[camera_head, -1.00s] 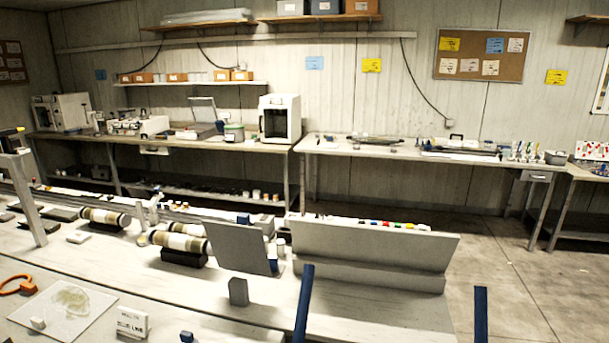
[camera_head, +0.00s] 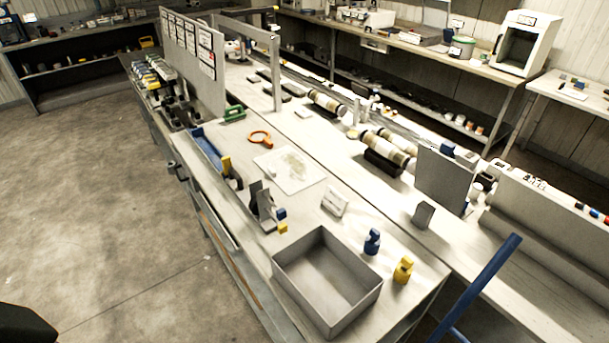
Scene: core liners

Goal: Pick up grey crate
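The grey crate (camera_head: 361,311) is an open, empty-looking rectangular box in the head view. It sits upright on the near end of the long white workbench (camera_head: 310,208), close to the bench's front edge. Neither of my grippers shows clearly in the head view. A dark shape at the bottom left corner is cut off by the frame, and I cannot tell what it is.
A blue bottle (camera_head: 372,242) and a yellow bottle (camera_head: 403,270) stand right of the crate. A grey stand (camera_head: 262,206) and a small white sign (camera_head: 334,203) are behind it. A blue bar (camera_head: 478,287) rises at the lower right. Open floor (camera_head: 110,240) lies left.

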